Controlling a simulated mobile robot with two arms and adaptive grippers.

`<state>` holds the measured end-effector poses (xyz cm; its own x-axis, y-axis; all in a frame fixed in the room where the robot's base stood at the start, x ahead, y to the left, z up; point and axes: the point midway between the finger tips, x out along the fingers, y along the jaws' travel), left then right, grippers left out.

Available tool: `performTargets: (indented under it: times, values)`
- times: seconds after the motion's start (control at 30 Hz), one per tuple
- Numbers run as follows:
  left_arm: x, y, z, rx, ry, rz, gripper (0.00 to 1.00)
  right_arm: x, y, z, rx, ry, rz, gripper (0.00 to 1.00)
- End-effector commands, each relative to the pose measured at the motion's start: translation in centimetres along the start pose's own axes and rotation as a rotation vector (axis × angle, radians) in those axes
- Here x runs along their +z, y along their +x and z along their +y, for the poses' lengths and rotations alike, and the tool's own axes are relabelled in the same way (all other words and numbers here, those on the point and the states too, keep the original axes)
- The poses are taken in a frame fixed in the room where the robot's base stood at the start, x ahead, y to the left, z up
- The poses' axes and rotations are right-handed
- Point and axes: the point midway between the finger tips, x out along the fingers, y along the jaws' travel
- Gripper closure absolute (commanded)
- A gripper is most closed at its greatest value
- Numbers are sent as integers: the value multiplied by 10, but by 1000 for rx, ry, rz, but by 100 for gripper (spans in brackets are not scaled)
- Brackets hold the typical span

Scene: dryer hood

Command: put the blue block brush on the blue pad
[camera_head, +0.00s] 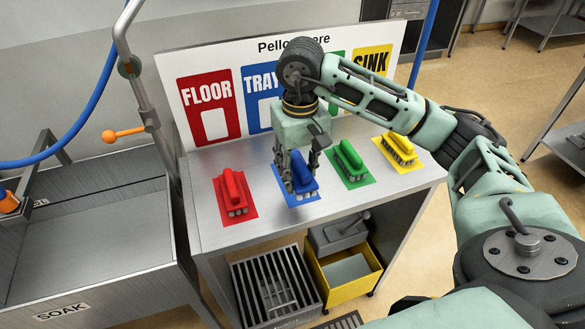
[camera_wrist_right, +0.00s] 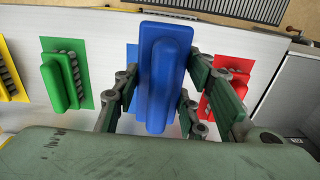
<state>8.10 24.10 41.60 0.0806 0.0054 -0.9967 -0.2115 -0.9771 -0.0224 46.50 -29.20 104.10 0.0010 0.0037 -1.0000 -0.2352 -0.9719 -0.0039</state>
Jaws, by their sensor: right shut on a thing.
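The blue block brush (camera_head: 304,170) is between the fingers of my right gripper (camera_head: 299,174), which is shut on it from both sides. In the right wrist view the brush (camera_wrist_right: 164,70) fills the middle, its long blue handle between the green finger pads. The blue pad (camera_head: 303,201) lies on the metal table under the brush and shows around its edges. In the wrist view a strip of the pad (camera_wrist_right: 132,56) shows left of the brush. The brush looks level over the pad; whether it touches it, I cannot tell. My left gripper is not in view.
A red brush (camera_head: 232,188) on its pad is left of the blue one. A green brush (camera_head: 349,158) and a yellow brush (camera_head: 398,147) sit on pads to the right. A labelled board (camera_head: 208,122) stands behind. A soak sink (camera_head: 85,235) is left of the table.

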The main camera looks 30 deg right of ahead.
Motion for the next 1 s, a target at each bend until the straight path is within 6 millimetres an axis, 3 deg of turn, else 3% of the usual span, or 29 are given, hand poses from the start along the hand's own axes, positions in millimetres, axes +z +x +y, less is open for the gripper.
performTargets:
  times: [0.13, 0.33, 0.57, 0.8, 1.0]
  values:
    - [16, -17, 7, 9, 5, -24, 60, -33, 17, 8, -1, 4, -5, 86]
    - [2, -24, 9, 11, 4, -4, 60, -63, 37, 16, 0, 0, -1, 86]
    - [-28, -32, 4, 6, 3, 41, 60, -69, 52, 18, 2, -2, -4, 86]
    - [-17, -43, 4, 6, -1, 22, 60, -70, 81, 18, 0, -2, 0, 86]
    - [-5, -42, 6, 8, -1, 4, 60, -70, 83, 18, 0, -2, 2, 86]
